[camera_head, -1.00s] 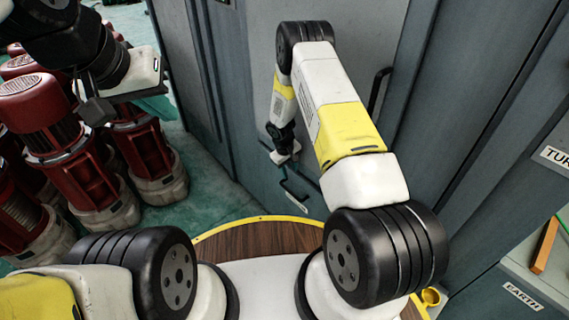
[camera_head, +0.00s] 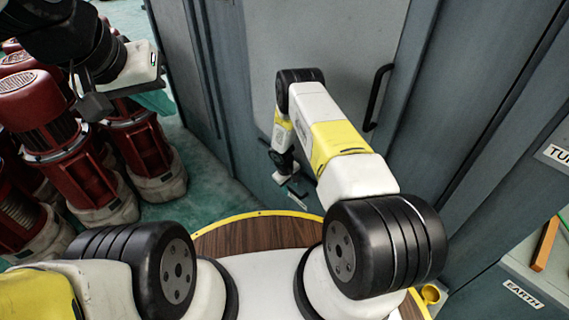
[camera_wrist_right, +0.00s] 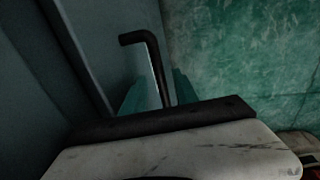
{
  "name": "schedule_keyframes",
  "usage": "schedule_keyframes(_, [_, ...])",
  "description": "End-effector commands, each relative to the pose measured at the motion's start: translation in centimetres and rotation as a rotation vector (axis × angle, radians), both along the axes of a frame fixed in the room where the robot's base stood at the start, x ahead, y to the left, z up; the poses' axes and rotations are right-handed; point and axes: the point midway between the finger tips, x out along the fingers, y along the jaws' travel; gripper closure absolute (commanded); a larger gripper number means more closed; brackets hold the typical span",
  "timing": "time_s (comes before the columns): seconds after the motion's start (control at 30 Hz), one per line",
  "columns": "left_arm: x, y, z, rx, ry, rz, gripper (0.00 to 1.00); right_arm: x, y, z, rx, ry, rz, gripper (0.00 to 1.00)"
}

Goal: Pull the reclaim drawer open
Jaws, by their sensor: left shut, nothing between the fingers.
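The reclaim drawer seems to be the low grey front (camera_head: 262,178) at the foot of the cabinet; no label is readable there. Its dark bar handle (camera_head: 297,197) sticks out just below my right gripper (camera_head: 291,178). In the right wrist view the black bent handle (camera_wrist_right: 150,55) runs down between the two greenish fingers of my right gripper (camera_wrist_right: 158,90), which stand apart on either side of it. A firm hold does not show. My left gripper (camera_head: 92,104) is shut and empty at the upper left, away from the cabinet.
Several red motors (camera_head: 62,140) stand on the green floor at the left. A tall vertical handle (camera_head: 377,97) is on the grey cabinet door above. A cabinet with an EARTH label (camera_head: 522,294) is at the right. My round wooden-topped base is close to the drawer.

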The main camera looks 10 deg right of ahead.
Motion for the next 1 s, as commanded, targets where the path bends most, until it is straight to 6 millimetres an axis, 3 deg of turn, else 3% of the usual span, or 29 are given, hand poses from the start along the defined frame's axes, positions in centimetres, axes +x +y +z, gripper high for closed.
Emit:
schedule_keyframes(0.13, [0.0, 0.0, 0.0, 0.0, 0.0, 0.0, 1.0, 0.01, 0.01, 0.02, 0.0, 0.0, 0.0, 0.64])
schedule_keyframes(0.3, [0.0, 0.0, 0.0, 0.0, 0.0, 0.0, 1.0, 0.0, 0.01, 0.04, 0.0, 0.0, 0.0, 0.97])
schedule_keyframes(0.33, [0.0, 0.0, 0.0, 0.0, 0.0, 0.0, 1.0, 0.0, 0.01, 0.04, 0.0, 0.0, 0.0, 1.0])
schedule_keyframes(1.0, [0.0, 0.0, 0.0, 0.0, 0.0, 0.0, 1.0, -0.01, 0.01, 0.06, 0.0, 0.0, 0.0, 1.0])
